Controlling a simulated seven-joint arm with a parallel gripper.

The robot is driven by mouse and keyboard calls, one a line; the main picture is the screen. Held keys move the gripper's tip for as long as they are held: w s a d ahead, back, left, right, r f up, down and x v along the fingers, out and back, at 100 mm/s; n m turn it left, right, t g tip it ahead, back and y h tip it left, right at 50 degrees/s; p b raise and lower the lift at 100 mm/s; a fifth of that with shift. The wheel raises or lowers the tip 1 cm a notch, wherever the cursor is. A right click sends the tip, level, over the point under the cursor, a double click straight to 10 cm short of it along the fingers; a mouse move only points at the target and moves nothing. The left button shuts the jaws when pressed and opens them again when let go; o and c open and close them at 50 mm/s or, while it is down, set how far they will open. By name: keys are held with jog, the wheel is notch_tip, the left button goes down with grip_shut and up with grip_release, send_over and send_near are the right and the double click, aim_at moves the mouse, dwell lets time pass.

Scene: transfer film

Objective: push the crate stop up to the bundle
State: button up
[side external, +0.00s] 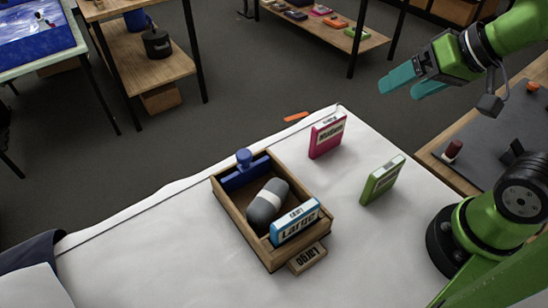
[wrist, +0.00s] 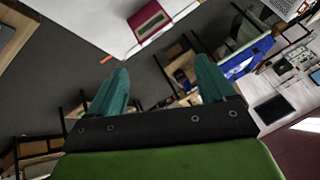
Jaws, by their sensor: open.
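A wooden crate (side external: 239,228) sits on the white-covered table in the side external view. The blue crate stop (side external: 246,172), with a round knob on top, stands across the crate's far end. The bundle (side external: 267,201), a dark grey roll with a light band, lies in the middle of the crate, with a gap between it and the stop. A blue and white box marked "Large" (side external: 296,222) stands in the near end. My gripper (side external: 408,90) is open and empty, high above and right of the crate. Its teal fingers (wrist: 162,90) show in the wrist view, without the crate.
A pink box (side external: 326,136) and a green box (side external: 382,181) stand on the table (side external: 150,250) right of the crate. The pink box also shows in the wrist view (wrist: 152,20). A wooden label (side external: 307,259) is at the crate's near end. The table left of the crate is clear.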

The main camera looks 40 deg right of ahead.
aim_at(244, 153)
jog(key=shift+c, duration=0.8)
jog(key=shift+a+f, duration=0.25)
jog(key=shift+c, duration=1.1)
jog(key=w+a+n+g, duration=0.1)
jog(key=w+a+n, duration=0.2)
jog(key=a, duration=0.2)
jog(key=w+a+n+g, duration=0.1)
jog(key=w+a+n, duration=0.2)
jog(key=a, duration=0.2)
jog(key=w+a+n+g+y, duration=0.1)
jog(key=w+a+n+g, duration=0.1)
jog(key=a, duration=0.3)
jog(key=shift+w+a+f+n, duration=0.2)
jog(key=shift+w+f+n, duration=0.2)
jog(key=shift+w+n, duration=0.3)
jog(key=shift+c, duration=0.4)
jog(key=w+a+r+n, duration=0.2)
jog(key=a+n, duration=0.1)
jog(key=shift+n, duration=0.3)
jog(key=x, duration=1.7)
jog(key=shift+w+a+f, duration=0.1)
grip_shut()
